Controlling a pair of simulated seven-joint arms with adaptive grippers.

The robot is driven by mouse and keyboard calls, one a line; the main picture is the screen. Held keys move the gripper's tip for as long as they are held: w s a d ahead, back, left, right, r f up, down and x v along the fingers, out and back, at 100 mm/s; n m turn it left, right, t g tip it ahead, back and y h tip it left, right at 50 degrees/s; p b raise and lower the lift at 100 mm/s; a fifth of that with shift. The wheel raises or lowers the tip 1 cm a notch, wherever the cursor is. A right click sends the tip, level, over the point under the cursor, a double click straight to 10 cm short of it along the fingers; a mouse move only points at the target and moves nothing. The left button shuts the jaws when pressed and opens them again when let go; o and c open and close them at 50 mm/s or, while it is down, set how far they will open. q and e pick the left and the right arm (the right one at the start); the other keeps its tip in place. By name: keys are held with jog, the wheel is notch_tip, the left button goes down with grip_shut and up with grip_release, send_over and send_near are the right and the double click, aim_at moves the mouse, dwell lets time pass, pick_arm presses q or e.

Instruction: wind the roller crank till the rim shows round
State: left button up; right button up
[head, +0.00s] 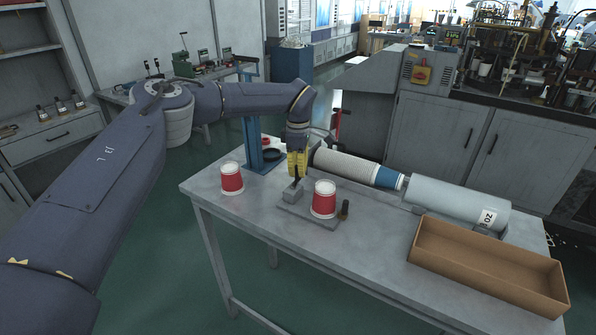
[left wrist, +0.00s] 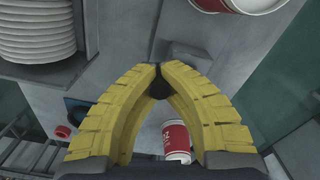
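The roller crank (head: 296,182) is a small dark upright handle by a grey block (head: 292,194) on a forming plate (head: 307,217). A red and white cup (head: 324,200) stands upright on that plate, to the right of the crank. My left gripper (head: 297,176) points down at the crank from above. In the left wrist view its yellow fingertips (left wrist: 160,72) close around the dark crank knob (left wrist: 157,87). Part of the cup's white rim (left wrist: 250,3) shows at the top edge there; whether it is round I cannot tell. My right gripper is not in view.
A second red and white cup (head: 232,179) stands at the table's left. A ribbed white stack (head: 343,166) and a grey cylinder (head: 455,205) lie behind. An open cardboard box (head: 430,252) sits at the right. A dark peg (head: 345,209) stands beside the plate. The front table area is clear.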

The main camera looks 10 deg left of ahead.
pick_arm(q)
jog(key=o, duration=0.8)
notch_tip(320, 180, up, 12)
jog(key=shift+r, duration=0.1)
dwell(0.3)
jog(key=shift+a, duration=0.1)
